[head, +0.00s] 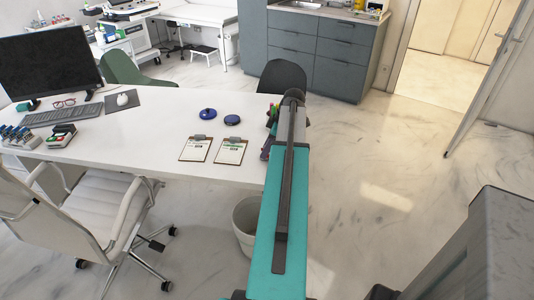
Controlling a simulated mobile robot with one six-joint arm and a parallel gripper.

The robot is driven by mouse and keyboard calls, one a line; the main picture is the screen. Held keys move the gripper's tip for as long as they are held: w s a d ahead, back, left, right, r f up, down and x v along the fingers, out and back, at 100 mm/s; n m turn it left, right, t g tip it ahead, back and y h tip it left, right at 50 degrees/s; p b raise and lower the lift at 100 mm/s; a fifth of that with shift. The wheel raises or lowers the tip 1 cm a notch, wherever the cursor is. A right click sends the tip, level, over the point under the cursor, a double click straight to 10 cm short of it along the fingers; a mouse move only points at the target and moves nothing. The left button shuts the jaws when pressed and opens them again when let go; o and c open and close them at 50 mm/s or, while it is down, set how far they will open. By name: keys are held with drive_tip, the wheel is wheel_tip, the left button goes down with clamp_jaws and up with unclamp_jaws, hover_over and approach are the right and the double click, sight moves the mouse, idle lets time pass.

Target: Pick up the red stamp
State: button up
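No clearly red stamp can be picked out at this size. A row of small dark stamp-like items (18,137) stands at the left end of the white desk (150,120). Beside it is a small dark item with green, white and red parts (61,136); I cannot tell whether it is a stamp. My teal arm reaches up the middle of the head view, along the desk's right end. My gripper does not show, so its state cannot be seen.
The desk also holds a monitor (48,65), keyboard (63,114), glasses, mouse (122,100), two round blue objects (208,113) and two clipboards (196,149). A white chair (95,205) stands at its near side. A bin (247,219) sits by my arm. Floor at right is clear.

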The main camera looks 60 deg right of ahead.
sight(264, 146)
drive_tip(key=shift+c, duration=0.5)
clamp_jaws()
drive_tip(key=shift+r, duration=0.15)
drive_tip(key=shift+r+b, duration=0.45)
drive_tip(key=shift+r, duration=1.05)
drive_tip(key=s+a+r+b, duration=0.1)
drive_tip(key=s+a+b, duration=0.1)
drive_tip(key=s, duration=1.3)
drive_tip(key=shift+s+a+r, duration=0.35)
drive_tip(key=shift+a, duration=0.15)
